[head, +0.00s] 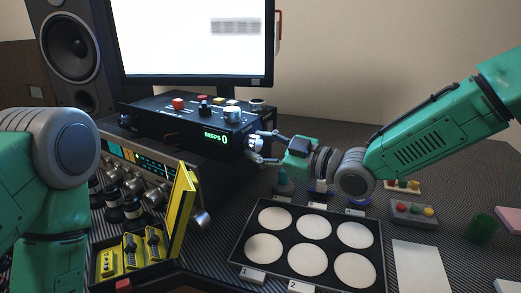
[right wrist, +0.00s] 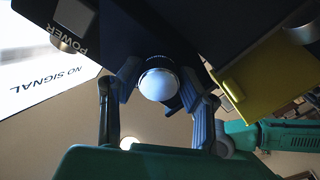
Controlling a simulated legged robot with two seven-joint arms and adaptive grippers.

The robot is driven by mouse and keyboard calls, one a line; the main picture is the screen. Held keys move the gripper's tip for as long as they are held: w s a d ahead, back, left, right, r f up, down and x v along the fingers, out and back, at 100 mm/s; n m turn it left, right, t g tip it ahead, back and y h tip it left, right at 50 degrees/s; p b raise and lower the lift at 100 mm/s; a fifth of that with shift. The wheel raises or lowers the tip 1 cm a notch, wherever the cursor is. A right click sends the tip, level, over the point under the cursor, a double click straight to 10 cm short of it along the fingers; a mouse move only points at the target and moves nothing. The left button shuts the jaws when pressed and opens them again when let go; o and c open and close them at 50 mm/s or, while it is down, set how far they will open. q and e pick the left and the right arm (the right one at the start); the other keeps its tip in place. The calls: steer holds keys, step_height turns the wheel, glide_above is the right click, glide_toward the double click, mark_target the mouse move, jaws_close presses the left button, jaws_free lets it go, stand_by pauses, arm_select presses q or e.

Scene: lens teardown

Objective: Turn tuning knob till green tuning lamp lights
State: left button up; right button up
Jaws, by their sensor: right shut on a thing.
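A silver round knob (head: 255,143) is on the right end of the black box with the green "BEEPS 0" display (head: 215,136). My right gripper (head: 262,148) reaches in from the right and is shut on this knob. In the right wrist view the pale knob end (right wrist: 158,84) shows between my two fingers. No label on the knob is readable, so I cannot tell if it is the tuning knob. I cannot make out a lit green tuning lamp. My left gripper is not in view; only my left arm shows.
Left of the box's front is a unit with a lit teal dial (head: 150,160) and several knobs. A yellow open case (head: 183,215) stands before it. A black tray (head: 238,243) with white round pads lies in front. A monitor (head: 190,82) stands behind the box.

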steer(key=shift+w+r+n+b, duration=0.1)
steer(key=shift+r+n+b, duration=0.2)
steer(key=shift+n, duration=0.8)
steer(key=o, duration=1.1)
steer(key=shift+a+f, duration=0.2)
steer(key=shift+a, duration=0.05)
